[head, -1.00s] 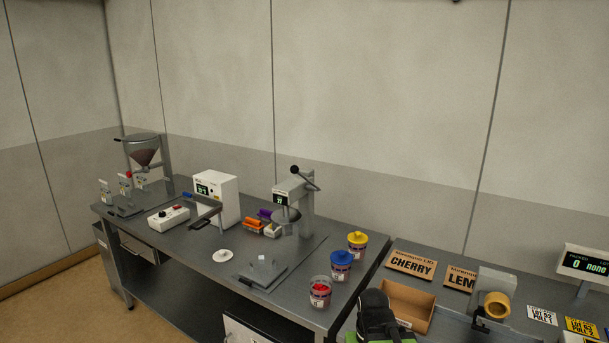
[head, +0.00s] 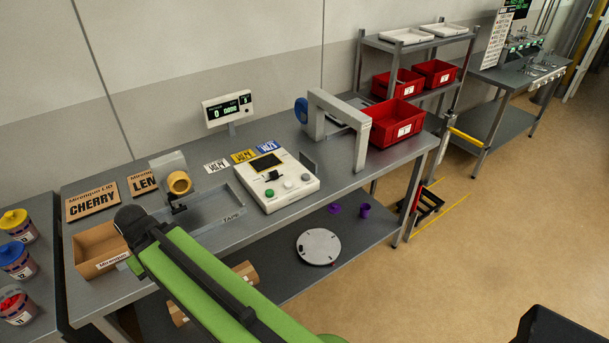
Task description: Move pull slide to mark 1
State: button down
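A white control box (head: 279,183) stands on the middle bench. It has a dark screen, a small black lever (head: 272,176), a green button (head: 269,193) and pale knobs. I cannot tell for sure which part is the pull slide, and no mark 1 can be read on the box. My green arm link reaches up from the bottom of the head view, left of and below the box.
A tape dispenser (head: 178,183), an open cardboard box (head: 90,252) and a grey tray (head: 210,221) stand left of the control box. A grey arch (head: 361,137) and red bin (head: 397,126) stand right. Small label cards (head: 242,156) lie behind. Open floor lies at right.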

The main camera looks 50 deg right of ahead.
aim_at(274, 175)
jog(key=u, duration=1.3)
jog(key=k, duration=0.1)
jog(key=z, duration=2.75)
jog(key=k, duration=0.65)
jog(key=u, duration=0.25)
jog(key=i, duration=0.65)
jog(key=z, duration=0.1)
